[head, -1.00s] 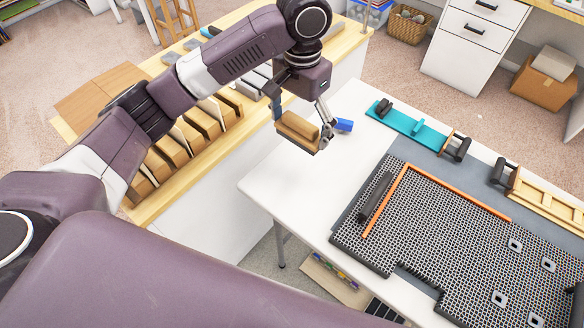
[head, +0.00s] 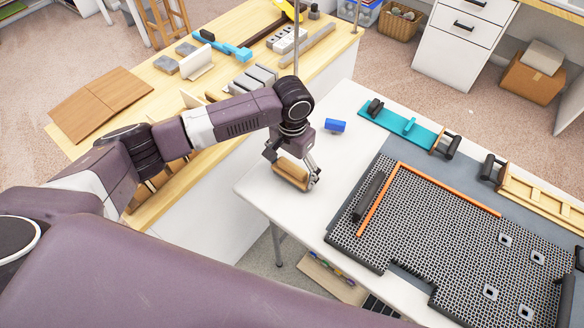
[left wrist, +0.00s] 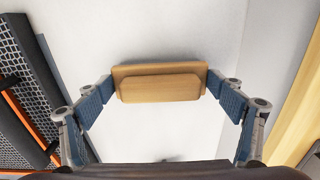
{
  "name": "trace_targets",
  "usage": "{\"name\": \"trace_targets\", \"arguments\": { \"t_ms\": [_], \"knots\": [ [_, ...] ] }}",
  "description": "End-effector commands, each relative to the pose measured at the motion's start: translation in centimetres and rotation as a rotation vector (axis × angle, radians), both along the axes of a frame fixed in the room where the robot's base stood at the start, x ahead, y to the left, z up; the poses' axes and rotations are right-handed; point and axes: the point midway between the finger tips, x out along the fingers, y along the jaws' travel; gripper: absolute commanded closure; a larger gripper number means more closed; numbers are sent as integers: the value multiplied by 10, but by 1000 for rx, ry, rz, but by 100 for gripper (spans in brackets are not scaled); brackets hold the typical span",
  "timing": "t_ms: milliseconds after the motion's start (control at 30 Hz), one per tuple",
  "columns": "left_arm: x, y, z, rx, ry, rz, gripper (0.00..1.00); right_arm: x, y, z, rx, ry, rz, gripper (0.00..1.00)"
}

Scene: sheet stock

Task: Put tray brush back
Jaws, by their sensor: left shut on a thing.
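The tray brush appears to be the wooden block with a raised wooden grip (head: 292,174). My left gripper (head: 293,178) is shut on it, with one finger at each end in the left wrist view (left wrist: 160,88). The brush is at the left end of the white table (head: 262,186); whether it touches the top I cannot tell. Its underside is hidden. My right gripper is not clearly seen.
A small blue block (head: 335,126) lies behind the brush. A dark perforated mat (head: 440,235) with an orange strip (head: 450,188) fills the table's right. A turquoise board (head: 395,124) lies at the back. A wooden bench (head: 200,75) stands left, holding tools and blocks.

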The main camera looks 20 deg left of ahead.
Motion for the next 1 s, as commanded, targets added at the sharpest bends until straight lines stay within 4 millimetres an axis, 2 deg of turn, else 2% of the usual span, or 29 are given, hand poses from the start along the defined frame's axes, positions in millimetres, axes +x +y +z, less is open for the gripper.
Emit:
{"name": "trace_targets", "arguments": {
  "t_ms": [300, 333, 433, 767, 867, 1000],
  "knots": [
    [0, 0, -2, 0, 0, 0, 40, 0, -7, 1, -8, -1, 1, 66],
    [0, 0, -3, 0, 0, 0, 11, 0, -8, 1, -8, -1, 1, 66],
    [0, 0, -2, 0, 0, 0, 0, 0, -9, 1, -11, -1, 1, 66],
    [1, 0, 0, 0, -1, 0, 0, 0, -10, 0, -11, -1, 0, 66],
    [1, 0, 8, -2, -2, 1, 0, 0, -10, -1, -11, -1, 0, 66],
    [2, -1, 33, -2, -6, -1, 0, 0, -10, -4, -11, -1, 0, 66]
  ]
}}
